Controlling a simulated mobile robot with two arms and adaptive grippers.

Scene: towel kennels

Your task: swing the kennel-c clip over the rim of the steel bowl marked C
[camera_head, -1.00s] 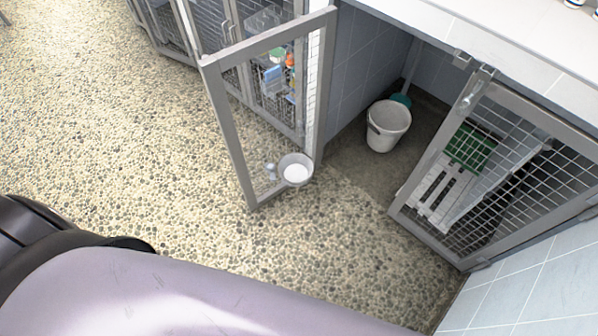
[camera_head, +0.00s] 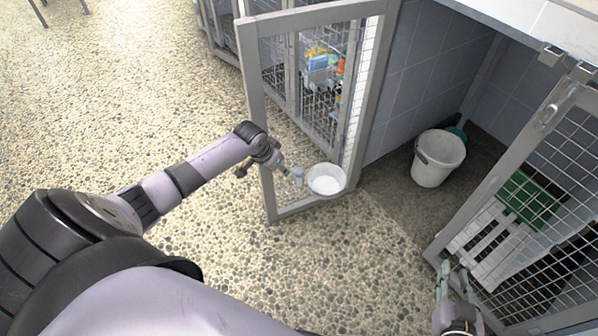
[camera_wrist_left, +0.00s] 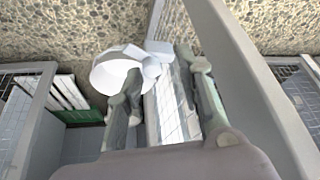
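The steel bowl (camera_head: 326,180) hangs at the lower part of the open mesh door, with pale contents; no C mark is readable. The small grey clip (camera_head: 297,176) sits just left of the bowl. In the left wrist view the bowl (camera_wrist_left: 112,70) and the pale clip (camera_wrist_left: 154,62) show beyond the fingers, side by side; I cannot tell whether the clip touches the rim. My left gripper (camera_head: 282,170) is close to the clip on its left; its fingers (camera_wrist_left: 165,90) are apart with nothing clearly gripped. My right gripper (camera_head: 456,270) is at the lower right, fingers apart, away from the bowl.
The open door frame (camera_head: 256,120) stands beside my left gripper. A white bucket (camera_head: 438,160) stands inside the kennel. A second mesh door (camera_head: 480,190) is at the right, near my right gripper. Pebbled floor (camera_head: 140,100) is free at the left.

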